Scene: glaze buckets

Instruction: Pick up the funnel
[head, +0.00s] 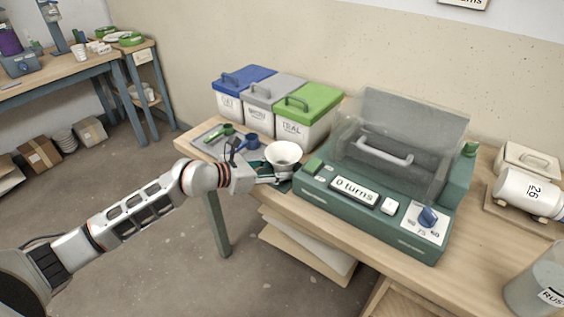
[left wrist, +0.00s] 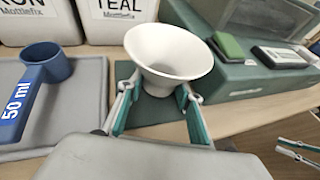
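The white funnel (head: 283,154) stands wide mouth up on a dark green mat at the left end of the green machine. It also shows in the left wrist view (left wrist: 168,55), in front of my fingers. My left gripper (head: 270,179) is low at the funnel's near side. In the left wrist view its fingers (left wrist: 160,95) are spread, one on each side of the funnel's lower part; I cannot tell whether they touch it. The funnel's bowl hides its spout. My right gripper (left wrist: 300,150) shows at the lower right of the left wrist view, fingers apart and empty.
The green machine (head: 375,205) with a clear lid stands close right of the funnel. A grey tray (left wrist: 75,110) with a blue 50 ml scoop (left wrist: 40,85) lies to the left. Buckets with blue, grey and green lids (head: 309,100) stand behind. The table's front edge is near.

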